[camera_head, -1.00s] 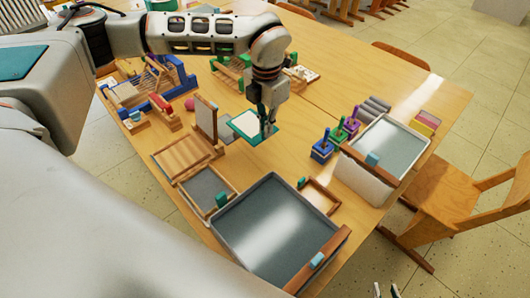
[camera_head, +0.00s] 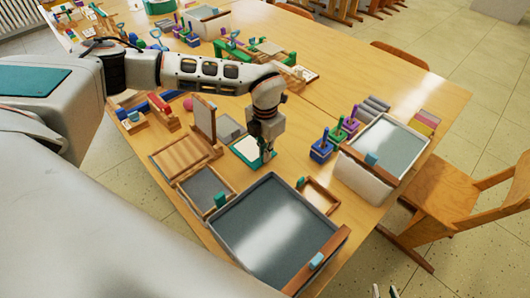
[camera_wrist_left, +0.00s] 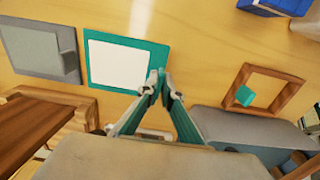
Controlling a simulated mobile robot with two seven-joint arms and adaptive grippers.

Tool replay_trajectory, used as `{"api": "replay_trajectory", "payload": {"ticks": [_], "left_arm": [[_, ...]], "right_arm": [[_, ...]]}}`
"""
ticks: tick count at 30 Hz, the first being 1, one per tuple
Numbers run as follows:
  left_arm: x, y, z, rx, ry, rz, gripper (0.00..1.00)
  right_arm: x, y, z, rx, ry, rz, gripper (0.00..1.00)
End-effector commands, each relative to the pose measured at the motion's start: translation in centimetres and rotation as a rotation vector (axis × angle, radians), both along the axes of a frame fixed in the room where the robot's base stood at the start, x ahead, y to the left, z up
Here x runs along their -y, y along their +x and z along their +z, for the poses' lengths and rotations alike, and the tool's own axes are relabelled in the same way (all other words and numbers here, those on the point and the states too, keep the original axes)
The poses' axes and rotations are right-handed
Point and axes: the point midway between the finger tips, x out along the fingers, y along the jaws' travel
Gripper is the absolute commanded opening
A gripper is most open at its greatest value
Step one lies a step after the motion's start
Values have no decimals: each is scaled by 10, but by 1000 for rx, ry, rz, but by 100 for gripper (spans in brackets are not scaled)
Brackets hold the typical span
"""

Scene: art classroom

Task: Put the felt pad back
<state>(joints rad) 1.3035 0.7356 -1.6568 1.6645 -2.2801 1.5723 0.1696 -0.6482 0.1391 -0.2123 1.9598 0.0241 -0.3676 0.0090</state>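A flat teal pad with a white middle (camera_head: 249,149), which I take to be the felt pad, is at the table surface beside a grey pad (camera_head: 229,127). The teal pad also shows in the left wrist view (camera_wrist_left: 118,62), with the grey pad (camera_wrist_left: 38,48) to its left. My left gripper (camera_head: 264,156) is at the teal pad's right edge. In the left wrist view its fingertips (camera_wrist_left: 161,80) close on a small teal tab there. My right gripper (camera_head: 386,291) shows only as two separated fingertips at the bottom edge, with nothing between them.
A large grey tray (camera_head: 265,232) lies in front. A grey-topped box (camera_head: 385,150) and coloured peg blocks (camera_head: 321,148) stand further right. Bare tabletop (camera_head: 292,145) lies just right of the gripper.

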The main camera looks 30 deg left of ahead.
Motion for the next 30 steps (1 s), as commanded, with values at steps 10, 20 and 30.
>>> {"api": "replay_trajectory", "payload": {"ticks": [10,20,30], "left_arm": [[0,0,-3,0,0,0,22],[0,0,0,0,0,0,22],[0,1,56,4,0,-1,22]], "right_arm": [[0,0,-1,0,0,0,24],[0,0,1,2,1,0,24],[0,1,5,5,1,0,24]]}}
